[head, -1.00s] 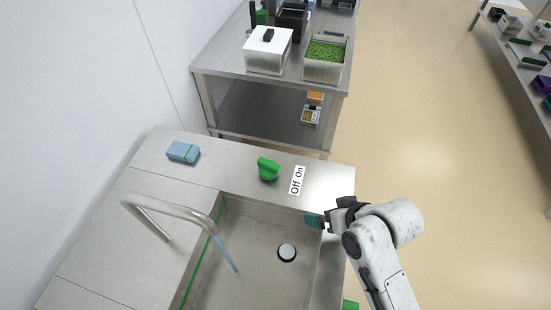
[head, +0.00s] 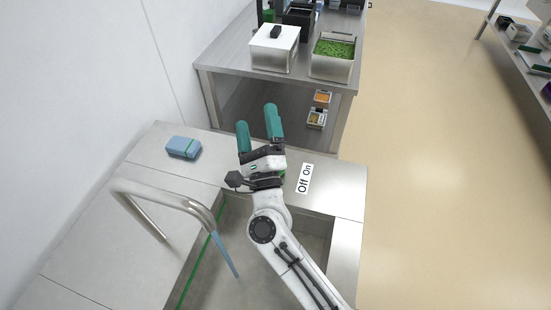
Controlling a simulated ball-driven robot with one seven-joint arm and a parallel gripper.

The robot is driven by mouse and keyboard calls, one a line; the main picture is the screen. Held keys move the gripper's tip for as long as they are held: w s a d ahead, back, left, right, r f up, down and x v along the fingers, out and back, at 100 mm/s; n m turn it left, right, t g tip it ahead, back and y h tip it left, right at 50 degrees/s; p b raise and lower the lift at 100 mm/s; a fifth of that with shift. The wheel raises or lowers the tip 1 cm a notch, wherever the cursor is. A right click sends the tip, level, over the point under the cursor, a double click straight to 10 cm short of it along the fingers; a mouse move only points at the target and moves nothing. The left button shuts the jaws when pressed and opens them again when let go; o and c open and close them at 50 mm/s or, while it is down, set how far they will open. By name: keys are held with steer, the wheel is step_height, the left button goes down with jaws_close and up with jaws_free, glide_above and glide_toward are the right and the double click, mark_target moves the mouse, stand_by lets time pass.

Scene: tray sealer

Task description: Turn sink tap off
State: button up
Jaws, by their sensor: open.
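The curved metal tap (head: 165,195) stands at the left of the sink (head: 330,236), and a blue stream of water (head: 226,256) runs down from its spout. The green tap knob (head: 284,172) is almost wholly hidden behind my gripper and wrist; only a sliver shows beside the label. The white label (head: 305,178) reads "Off On" on the counter to its right. My gripper (head: 258,130) is open, with two teal fingers apart and nothing seen between them. It appears above the rear counter; whether it touches the knob cannot be seen.
A blue sponge-like block (head: 183,147) lies on the counter at left. Behind is a steel table (head: 235,75) with a white-lidded container (head: 274,48) and a tray of green pieces (head: 333,55). The floor at right is clear.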

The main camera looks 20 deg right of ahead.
steer(key=s+a+f+m+g+h+b, duration=0.1)
steer(key=f+m+g+h, duration=0.2)
steer(key=m, duration=0.3)
steer(key=s+a+f+m+g+h, duration=0.1)
steer(key=s+f+m+g+h, duration=0.1)
steer(key=f+m+g, duration=0.3)
steer(key=s+a+f+m+g+h+b, duration=0.1)
steer(key=s+f+m+g+h, duration=0.1)
steer(key=f+m+g+h, duration=0.2)
steer(key=shift+s+f+m+b, duration=0.15)
steer(key=shift+f+m, duration=0.2)
steer(key=shift+m, duration=0.6)
steer(key=shift+s+f+m+b, duration=0.15)
steer(key=shift+f+m, duration=0.15)
steer(key=shift+m, duration=0.65)
steer(key=x, duration=1)
steer(key=shift+w+d+r, duration=0.1)
steer(key=shift+w+d, duration=0.1)
steer(key=shift+d, duration=0.15)
steer(key=shift+c, duration=0.5)
steer(key=c, duration=0.9)
steer(key=shift+o, duration=0.2)
